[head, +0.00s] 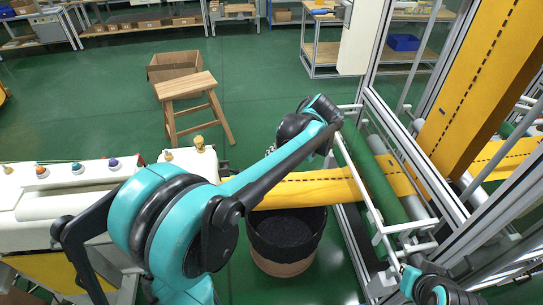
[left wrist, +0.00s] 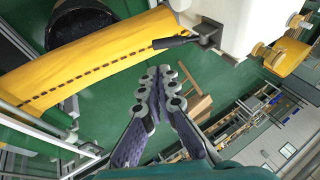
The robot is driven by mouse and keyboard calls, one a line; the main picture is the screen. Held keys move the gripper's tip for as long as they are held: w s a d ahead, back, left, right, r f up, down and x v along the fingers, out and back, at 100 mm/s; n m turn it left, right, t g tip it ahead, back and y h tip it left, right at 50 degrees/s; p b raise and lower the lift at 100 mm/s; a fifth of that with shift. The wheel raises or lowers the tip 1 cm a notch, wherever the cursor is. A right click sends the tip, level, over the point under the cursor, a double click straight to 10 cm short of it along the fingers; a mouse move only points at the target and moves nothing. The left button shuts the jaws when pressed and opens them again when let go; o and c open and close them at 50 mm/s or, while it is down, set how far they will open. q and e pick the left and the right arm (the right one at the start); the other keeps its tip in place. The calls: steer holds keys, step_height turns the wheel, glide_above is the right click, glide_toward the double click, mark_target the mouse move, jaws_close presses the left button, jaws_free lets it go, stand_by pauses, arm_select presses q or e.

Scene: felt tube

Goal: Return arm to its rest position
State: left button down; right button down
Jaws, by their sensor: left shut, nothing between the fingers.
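My left gripper (left wrist: 160,74) is shut and empty in the left wrist view, its two jointed fingers close together over the green floor. In the head view my left arm reaches from the lower left up toward the machine frame, and its gripper is mostly hidden behind the arm. The yellow felt tube (head: 312,188) with a dashed dark line runs between the white machine and the rollers, below my left forearm. It also crosses the upper left of the left wrist view (left wrist: 90,68), apart from the fingers. Part of my right arm shows at the bottom right; its gripper is out of sight.
A black-lined bin (head: 283,258) stands under the felt. The white machine (head: 60,185) with coloured knobs is at left. The metal roller frame (head: 420,165) stands at right, close to my left arm. A wooden stool (head: 187,88) and a cardboard box (head: 173,65) stand on open floor behind.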

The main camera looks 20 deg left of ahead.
arm_select(q)
steer(key=shift+d, duration=0.2)
steer(key=s+d+f+m+t+h+b, duration=0.2)
steer(key=s+d+f+t+h+b, duration=0.1)
steer(key=s+f+b, duration=0.5)
steer(key=s+d+f+m+t+h+b, duration=0.3)
steer(key=s+f+b, duration=0.6)
steer(key=s+f, duration=0.2)
steer(key=shift+f, duration=0.65)
steer(key=shift+s, duration=0.1)
